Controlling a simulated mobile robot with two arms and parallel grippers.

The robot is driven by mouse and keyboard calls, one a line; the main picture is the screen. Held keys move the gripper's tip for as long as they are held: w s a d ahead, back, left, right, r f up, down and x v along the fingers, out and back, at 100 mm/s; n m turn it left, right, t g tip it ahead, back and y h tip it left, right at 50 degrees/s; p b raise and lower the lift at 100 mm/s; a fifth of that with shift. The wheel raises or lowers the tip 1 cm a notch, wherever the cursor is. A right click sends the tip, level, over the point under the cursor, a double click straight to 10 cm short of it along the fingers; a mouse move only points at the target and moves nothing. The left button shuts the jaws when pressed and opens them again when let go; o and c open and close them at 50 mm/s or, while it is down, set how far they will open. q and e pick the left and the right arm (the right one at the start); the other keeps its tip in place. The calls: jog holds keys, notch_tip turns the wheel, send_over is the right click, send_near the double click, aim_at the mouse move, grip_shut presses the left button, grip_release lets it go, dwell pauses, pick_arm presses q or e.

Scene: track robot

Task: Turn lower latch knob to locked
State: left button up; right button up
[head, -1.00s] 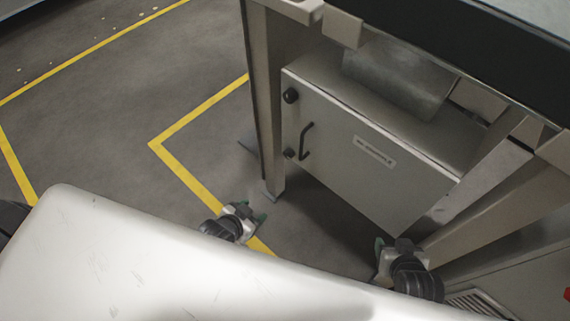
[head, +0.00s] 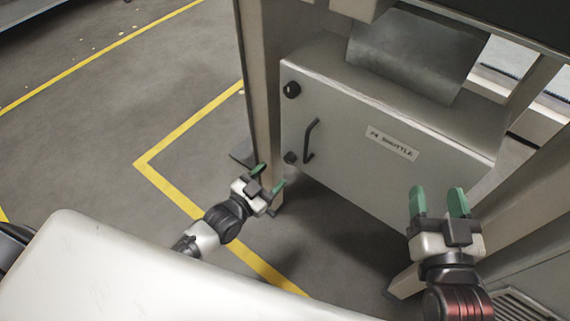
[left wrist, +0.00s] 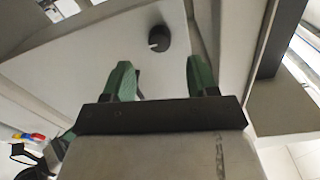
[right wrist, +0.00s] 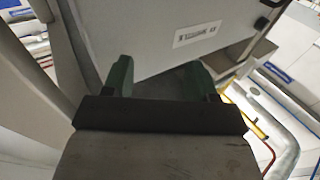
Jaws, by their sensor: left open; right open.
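In the head view a grey cabinet (head: 350,140) has a dark upper knob (head: 291,89), a bar handle (head: 311,140) and a dark lower latch knob (head: 290,157) along its left edge. My left gripper (head: 268,180) is open and empty, below and left of the lower knob, apart from it. The left wrist view shows one round dark knob (left wrist: 159,38) with a pale mark, beyond the open fingers; I cannot tell for sure which knob. My right gripper (head: 437,195) is open and empty, in front of the cabinet's lower right part.
A metal leg (head: 262,100) stands just left of the cabinet, close to my left gripper. A slanted beam (head: 495,205) is close to my right gripper. The cabinet carries a label (head: 392,143). Floor with yellow lines (head: 190,125) is open at left.

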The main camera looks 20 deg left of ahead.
aim_at(287, 161)
pick_arm(q)
jog(key=b+x, duration=0.1)
jog(key=x, duration=0.3)
jog(key=shift+x, duration=1.05)
pick_arm(e)
jog(key=shift+s+a+r+t+y, duration=0.1)
jog(key=shift+s+r+t+y, duration=0.15)
jog(key=shift+r+t, duration=0.55)
jog(key=shift+s+a+r+t+y, duration=0.15)
jog(key=shift+r+t+y, duration=0.15)
jog(key=shift+r+t, duration=0.55)
jog(key=shift+s+a+r+t+y, duration=0.1)
jog(key=shift+s+r+t+y, duration=0.15)
jog(key=shift+r+t, duration=0.55)
pick_arm(q)
jog(key=c, duration=0.9)
